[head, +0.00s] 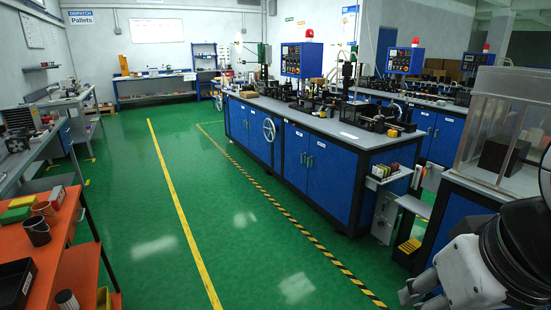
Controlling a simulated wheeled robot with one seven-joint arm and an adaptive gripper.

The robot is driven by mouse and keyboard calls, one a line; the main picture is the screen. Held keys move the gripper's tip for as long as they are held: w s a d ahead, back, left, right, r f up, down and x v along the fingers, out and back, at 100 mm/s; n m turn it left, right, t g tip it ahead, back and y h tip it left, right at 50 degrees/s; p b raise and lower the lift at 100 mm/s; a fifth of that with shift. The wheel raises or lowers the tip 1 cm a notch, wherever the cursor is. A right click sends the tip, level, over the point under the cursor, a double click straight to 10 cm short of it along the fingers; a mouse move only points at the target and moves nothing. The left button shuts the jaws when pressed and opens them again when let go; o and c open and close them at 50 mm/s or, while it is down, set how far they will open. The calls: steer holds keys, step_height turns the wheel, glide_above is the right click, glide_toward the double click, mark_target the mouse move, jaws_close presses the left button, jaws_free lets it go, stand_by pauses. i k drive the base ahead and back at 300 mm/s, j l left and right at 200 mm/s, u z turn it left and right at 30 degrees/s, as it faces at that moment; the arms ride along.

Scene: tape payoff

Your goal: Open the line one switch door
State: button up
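Blue cabinets with several doors (311,162) stand under the long machine bench (345,128) at centre right. No label on them is readable, so I cannot tell which door, if any, is the line one switch door. A blue control box (301,60) with a red beacon stands above the bench, and a second blue control box (405,61) stands farther right. The doors I can see look closed. My gripper (415,293) is at the lower right, above the floor and apart from the bench. Its finger gap is not clear.
A clear-walled enclosure (510,115) on a blue cabinet stands close at the right. An orange table (75,245) with bins is at the lower left. Green floor (150,215) lies open between, with a yellow line (178,205) and a striped line (290,218) along the bench.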

mark_target(332, 168)
steer(key=i, duration=2.1)
steer(key=i+z, duration=0.1)
steer(key=i, duration=0.65)
steer(key=i+j, duration=0.15)
steer(key=i, duration=0.6)
steer(key=i+j+z, duration=0.15)
steer(key=i, duration=0.6)
